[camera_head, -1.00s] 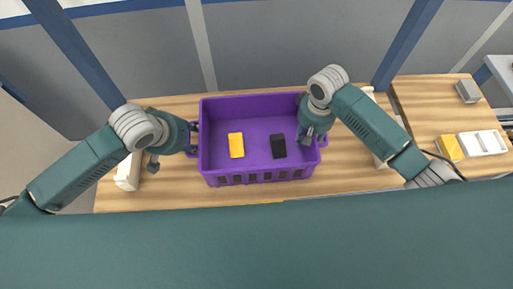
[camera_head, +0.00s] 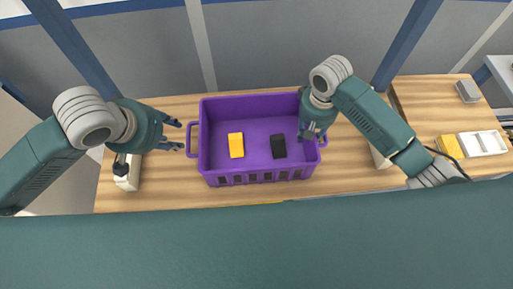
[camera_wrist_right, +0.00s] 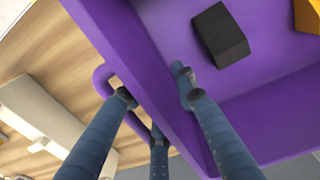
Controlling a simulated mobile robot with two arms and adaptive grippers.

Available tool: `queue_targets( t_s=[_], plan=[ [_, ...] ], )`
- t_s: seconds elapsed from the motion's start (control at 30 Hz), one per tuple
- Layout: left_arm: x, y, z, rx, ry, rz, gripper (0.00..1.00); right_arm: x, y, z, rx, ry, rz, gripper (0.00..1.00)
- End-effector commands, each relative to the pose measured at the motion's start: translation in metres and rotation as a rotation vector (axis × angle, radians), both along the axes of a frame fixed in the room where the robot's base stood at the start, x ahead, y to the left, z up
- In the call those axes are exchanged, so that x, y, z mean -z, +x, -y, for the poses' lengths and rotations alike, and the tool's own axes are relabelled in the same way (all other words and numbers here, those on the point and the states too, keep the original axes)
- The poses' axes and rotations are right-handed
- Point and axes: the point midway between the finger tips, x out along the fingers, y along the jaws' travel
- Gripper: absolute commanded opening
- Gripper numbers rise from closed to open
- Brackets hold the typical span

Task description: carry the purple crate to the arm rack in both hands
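The purple crate (camera_head: 260,105) stands upright on the wooden table, holding a yellow block (camera_head: 236,145) and a black block (camera_head: 278,146). Its left handle (camera_head: 190,140) is bare. My left gripper (camera_head: 175,135) is just left of that handle, fingers spread and empty, apart from the crate. My right gripper (camera_head: 308,133) is over the crate's right end. In the right wrist view, its fingers (camera_wrist_right: 155,95) are spread around the crate's right wall, one inside and the others outside near the right handle (camera_wrist_right: 103,75). Contact with the wall is unclear. The arm rack is not identifiable.
Pale blocks stand on the table left (camera_head: 127,172) and right (camera_head: 380,157) of the crate. A second wooden surface (camera_head: 425,105) at the right holds a yellow block (camera_head: 449,147), a white tray (camera_head: 483,143) and a grey item (camera_head: 468,91). A grey wall is behind.

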Motion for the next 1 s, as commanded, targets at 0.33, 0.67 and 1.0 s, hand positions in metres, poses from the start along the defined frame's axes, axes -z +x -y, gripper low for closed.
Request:
queue_targets(
  t_s=[0.33,0.67,1.0],
  plan=[
    [0.0,0.0,0.0,0.0,0.0,0.0,0.35,-0.072,0.001,0.0,-0.001,0.0,0.004,0.27],
    [0.0,0.0,0.0,0.0,0.0,0.0,0.35,-0.092,0.0,0.0,0.0,0.0,0.0,0.27],
    [0.0,0.0,0.0,0.0,0.0,0.0,0.35,-0.091,0.0,0.0,0.0,0.0,0.0,0.27]
  ],
)
